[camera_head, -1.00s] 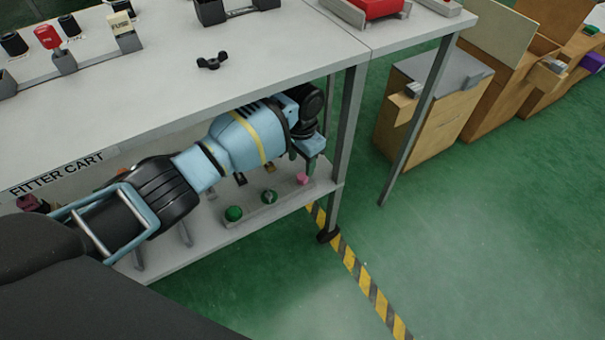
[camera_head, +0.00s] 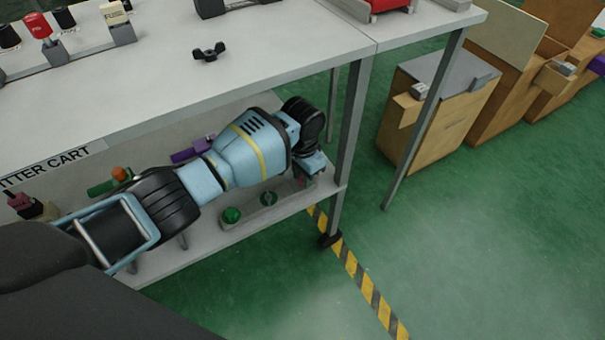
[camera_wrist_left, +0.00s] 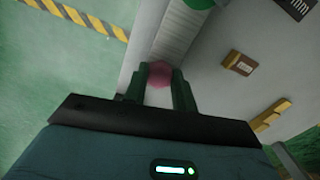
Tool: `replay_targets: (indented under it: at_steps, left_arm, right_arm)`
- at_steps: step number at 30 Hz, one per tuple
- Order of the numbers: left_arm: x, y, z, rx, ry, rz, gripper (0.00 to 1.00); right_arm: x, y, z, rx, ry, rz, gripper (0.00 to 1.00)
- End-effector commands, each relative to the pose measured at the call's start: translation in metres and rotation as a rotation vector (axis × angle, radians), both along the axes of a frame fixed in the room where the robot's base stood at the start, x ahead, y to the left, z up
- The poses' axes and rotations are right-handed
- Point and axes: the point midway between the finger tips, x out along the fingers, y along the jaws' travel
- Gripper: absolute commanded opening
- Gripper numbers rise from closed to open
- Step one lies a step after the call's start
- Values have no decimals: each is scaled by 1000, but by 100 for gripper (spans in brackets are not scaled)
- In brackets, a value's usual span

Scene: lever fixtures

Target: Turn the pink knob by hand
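The pink knob (camera_wrist_left: 159,73) shows in the left wrist view between the two dark green fingertips of my left gripper (camera_wrist_left: 158,84). The fingers are apart, one on each side of it, with pale surface showing between them. I cannot tell whether they touch the knob. In the head view my left gripper (camera_head: 308,172) points down over the right end of the lower shelf of the cart and hides most of the knob. My right gripper is in neither view.
The cart's top (camera_head: 150,85) overhangs the shelf, and a grey leg (camera_head: 347,140) stands close on the right. Green floor beyond is open.

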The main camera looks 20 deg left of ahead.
Motion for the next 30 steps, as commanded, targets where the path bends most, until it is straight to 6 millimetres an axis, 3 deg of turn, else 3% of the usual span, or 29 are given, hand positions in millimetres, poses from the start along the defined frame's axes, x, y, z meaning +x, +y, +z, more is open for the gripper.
replay_targets:
  at_steps: [4,14,30]
  left_arm:
    - [0,0,0,0,0,0,4]
    - [0,0,0,0,1,-54,4]
    - [1,1,1,0,1,-488,4]
  right_arm:
    - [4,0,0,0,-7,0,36]
    - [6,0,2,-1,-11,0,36]
    - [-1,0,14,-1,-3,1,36]
